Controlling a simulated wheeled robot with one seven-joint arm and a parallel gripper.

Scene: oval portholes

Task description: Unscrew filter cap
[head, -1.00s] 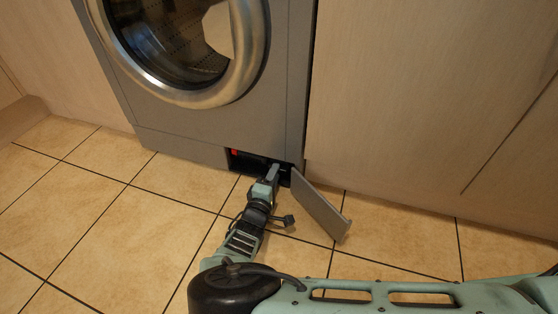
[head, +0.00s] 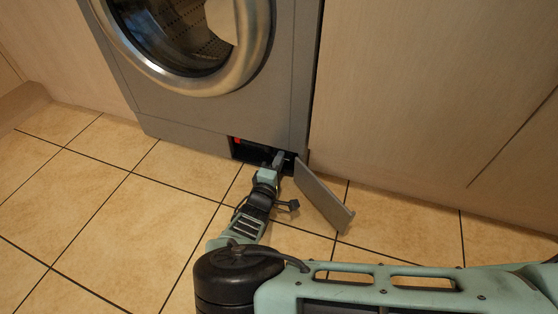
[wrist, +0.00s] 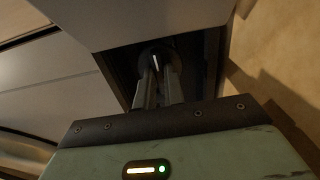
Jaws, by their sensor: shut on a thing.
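The filter cap (wrist: 153,57) is a dark round part inside the dark opening at the bottom of the grey washing machine (head: 225,115). In the wrist view a pale ridge shows on it between my fingertips. My gripper (head: 279,158) reaches into the opening (head: 248,151). In the wrist view my gripper (wrist: 158,75) has both fingers close together, shut on the cap's ridge. The fingers and the dark recess hide most of the cap in the head view. The flap (head: 322,197) hangs open to the right of my gripper.
A small red part (head: 237,141) sits at the left of the opening. The machine's round glass door (head: 190,35) is above. Wooden cabinet panels (head: 425,110) stand to the right. The tiled floor (head: 110,205) is clear on the left.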

